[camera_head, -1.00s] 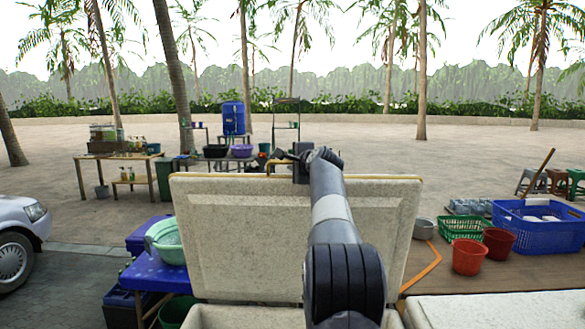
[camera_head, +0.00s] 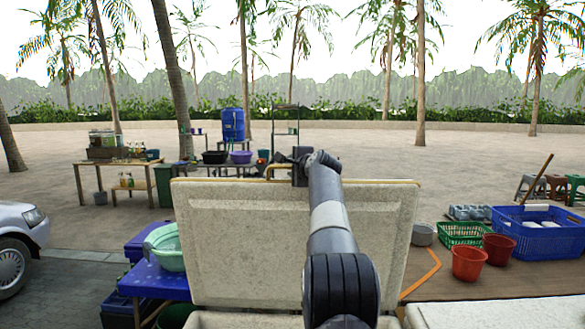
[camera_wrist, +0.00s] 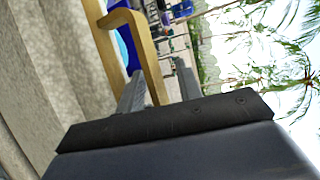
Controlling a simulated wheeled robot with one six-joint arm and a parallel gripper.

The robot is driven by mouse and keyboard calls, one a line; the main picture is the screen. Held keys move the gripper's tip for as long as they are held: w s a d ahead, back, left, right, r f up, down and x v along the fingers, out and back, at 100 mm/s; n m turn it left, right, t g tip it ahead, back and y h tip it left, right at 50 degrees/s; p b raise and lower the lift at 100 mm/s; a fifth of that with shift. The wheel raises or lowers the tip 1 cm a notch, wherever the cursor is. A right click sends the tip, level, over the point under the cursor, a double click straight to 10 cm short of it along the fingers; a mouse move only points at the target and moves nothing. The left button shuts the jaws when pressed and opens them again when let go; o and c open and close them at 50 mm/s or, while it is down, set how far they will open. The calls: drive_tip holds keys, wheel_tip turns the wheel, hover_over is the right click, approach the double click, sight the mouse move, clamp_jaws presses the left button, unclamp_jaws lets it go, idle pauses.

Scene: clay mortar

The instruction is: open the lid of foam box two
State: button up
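The pale, speckled foam box lid (camera_head: 240,240) stands raised, close to upright, in the middle of the head view, with its recessed inner face towards me. The rim of its box (camera_head: 245,320) shows at the bottom edge. My arm reaches over the lid to its top edge, where my gripper (camera_head: 300,165) is small and partly hidden. In the wrist view the yellow-tan handle (camera_wrist: 150,65) passes between the two grey fingers of my gripper (camera_wrist: 160,90). The fingers are apart, with a gap beside the handle.
Another pale lid or box top (camera_head: 500,314) lies at the lower right. Beyond it are a blue crate (camera_head: 535,238), red buckets (camera_head: 468,263) and a green basket (camera_head: 460,234). A blue table (camera_head: 155,280) with a green basin (camera_head: 167,247) stands left. Open paving lies behind.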

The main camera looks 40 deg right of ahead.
drive_tip(key=shift+o, duration=0.3)
drive_tip(key=shift+f, duration=0.15)
drive_tip(key=shift+s, duration=0.2)
drive_tip(key=b+v, duration=0.5)
drive_tip(key=v, duration=0.5)
drive_tip(key=shift+s, duration=0.15)
